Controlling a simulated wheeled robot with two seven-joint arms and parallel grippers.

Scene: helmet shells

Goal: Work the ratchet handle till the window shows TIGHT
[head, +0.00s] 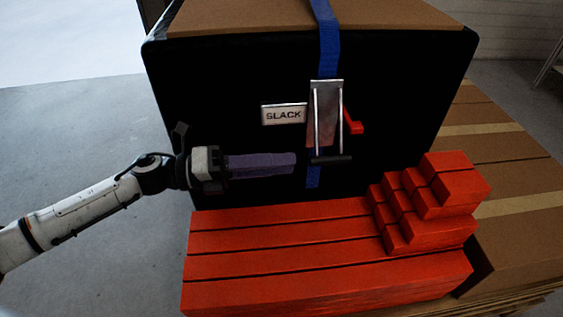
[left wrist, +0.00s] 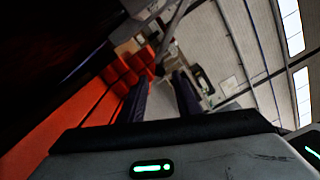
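The ratchet (head: 323,110) is a silver plate on a blue strap (head: 329,45) down the front of a black case. Its handle (head: 330,159) has two silver rods and a black crossbar, hanging low. The window (head: 284,115) left of the ratchet reads SLACK. A red lever (head: 354,126) sticks out at its right. My left gripper (head: 293,162) points right, its purple fingertips a short way left of the crossbar, apart from it. In the left wrist view the fingers (left wrist: 160,88) stand apart with nothing clearly between them; a grey rod shows beyond. My right gripper is out of view.
Long red blocks (head: 280,245) lie stacked just below the gripper, with smaller stepped red blocks (head: 425,200) at the right. The black case (head: 225,85) stands close behind the gripper. Cardboard boxes (head: 510,190) are at the right. Open floor (head: 80,140) lies at the left.

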